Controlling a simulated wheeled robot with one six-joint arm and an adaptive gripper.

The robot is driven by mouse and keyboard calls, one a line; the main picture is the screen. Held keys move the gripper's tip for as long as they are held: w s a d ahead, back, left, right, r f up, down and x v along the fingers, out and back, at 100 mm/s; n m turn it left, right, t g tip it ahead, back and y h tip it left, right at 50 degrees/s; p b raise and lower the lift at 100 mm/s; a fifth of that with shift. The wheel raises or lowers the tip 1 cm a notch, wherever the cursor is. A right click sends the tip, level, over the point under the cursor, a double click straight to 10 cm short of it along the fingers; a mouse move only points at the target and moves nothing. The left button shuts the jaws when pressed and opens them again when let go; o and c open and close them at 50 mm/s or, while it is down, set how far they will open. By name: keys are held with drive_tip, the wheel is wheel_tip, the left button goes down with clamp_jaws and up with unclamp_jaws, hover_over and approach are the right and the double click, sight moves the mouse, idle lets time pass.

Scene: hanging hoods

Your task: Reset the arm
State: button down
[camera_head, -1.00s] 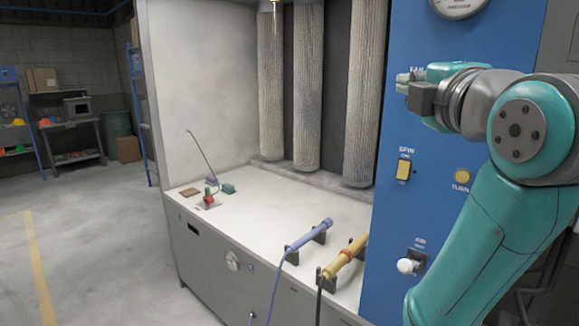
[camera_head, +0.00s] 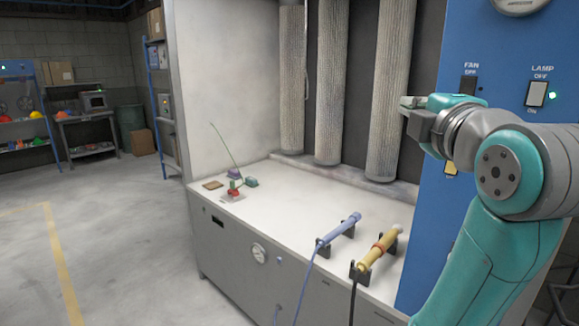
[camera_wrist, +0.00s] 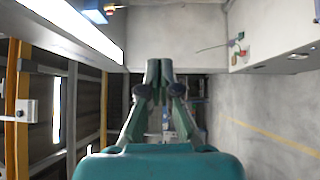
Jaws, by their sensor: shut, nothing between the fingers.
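My arm reaches up at the right of the head view, in front of the blue panel (camera_head: 480,60). My gripper (camera_wrist: 159,66) shows in the wrist view with its two fingertips together and nothing between them. In the head view my gripper (camera_head: 404,101) points left, level with the hanging grey tubes, and is held in the air apart from the bench. The fingertips are small there.
A bench (camera_head: 300,205) below the tubes holds a blue-handled tool (camera_head: 343,229) and a yellow-handled tool (camera_head: 378,248) on stands. A red item (camera_head: 233,189) with a thin rod stands farther back. Open floor (camera_head: 100,225) lies left.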

wheel_tip(320, 180, down, 33)
drive_tip(key=m+g, duration=0.1)
drive_tip(key=m, duration=0.6)
drive_tip(key=s+f+m+g, duration=0.1)
drive_tip(key=s+f+m, duration=0.1)
drive_tip(key=s+f, duration=0.65)
drive_tip(key=s+f+m+g, duration=0.1)
drive_tip(key=s+f+m, duration=0.4)
drive_tip(key=s+f, duration=1)
drive_tip(key=s+m+g, duration=0.1)
drive_tip(key=s+m, duration=0.3)
drive_tip(key=s, duration=1.8)
drive_tip(key=shift+a+r+h, duration=0.2)
drive_tip(key=shift+r+h, duration=0.05)
drive_tip(key=shift+h, duration=0.05)
